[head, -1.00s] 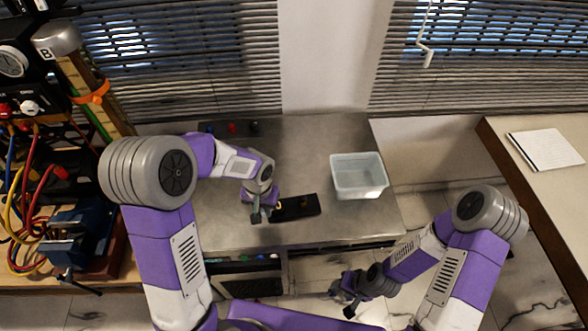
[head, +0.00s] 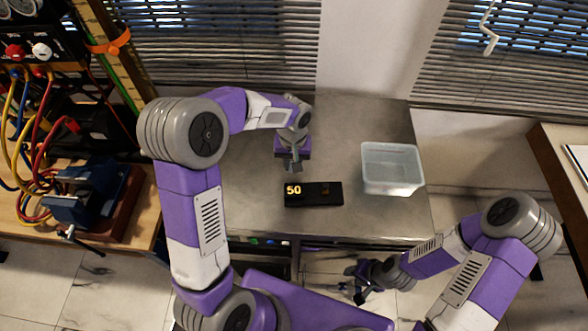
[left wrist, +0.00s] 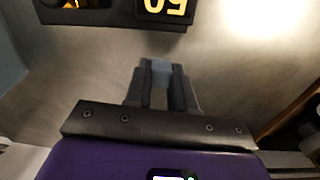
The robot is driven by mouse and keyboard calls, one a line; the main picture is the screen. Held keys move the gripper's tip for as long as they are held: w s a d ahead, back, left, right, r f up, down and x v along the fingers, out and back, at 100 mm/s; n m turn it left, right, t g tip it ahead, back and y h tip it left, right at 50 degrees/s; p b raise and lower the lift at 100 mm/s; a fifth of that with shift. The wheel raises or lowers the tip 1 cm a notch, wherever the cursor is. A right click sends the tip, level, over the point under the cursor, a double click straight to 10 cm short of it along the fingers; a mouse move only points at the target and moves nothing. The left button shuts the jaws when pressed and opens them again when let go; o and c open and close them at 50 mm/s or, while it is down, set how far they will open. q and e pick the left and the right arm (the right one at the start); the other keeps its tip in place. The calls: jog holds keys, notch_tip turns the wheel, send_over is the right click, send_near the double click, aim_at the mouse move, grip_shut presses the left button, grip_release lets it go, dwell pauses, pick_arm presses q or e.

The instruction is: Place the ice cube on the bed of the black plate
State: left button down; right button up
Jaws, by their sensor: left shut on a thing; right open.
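The black plate (head: 314,194) lies on the grey metal table, with a lit "50" at its left end and a small dark bed at its right. In the left wrist view, part of the plate (left wrist: 110,14) shows at the top edge, its digits upside down. My left gripper (head: 293,166) is behind the plate, apart from it. It is shut on a small pale bluish block, the ice cube (left wrist: 161,68), which shows between the fingertips in the left wrist view. The cube cannot be made out in the head view. My right gripper (head: 360,285) is open and empty, in front of the table.
A translucent bin (head: 391,172) stands right of the plate on the metal table (head: 250,205). A wooden bench with a blue vise (head: 85,195) and cables is at the left. Another counter is at the far right. The table around the plate is mostly clear.

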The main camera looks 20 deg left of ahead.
pick_arm(q)
jog(key=shift+f, duration=1.55)
jog(key=shift+w+f+b, duration=0.1)
jog(key=shift+f+b, duration=0.1)
jog(key=shift+b, duration=0.15)
jog(key=c, duration=1)
grip_release()
jog(key=shift+o, duration=0.2)
jog(key=shift+r, duration=0.1)
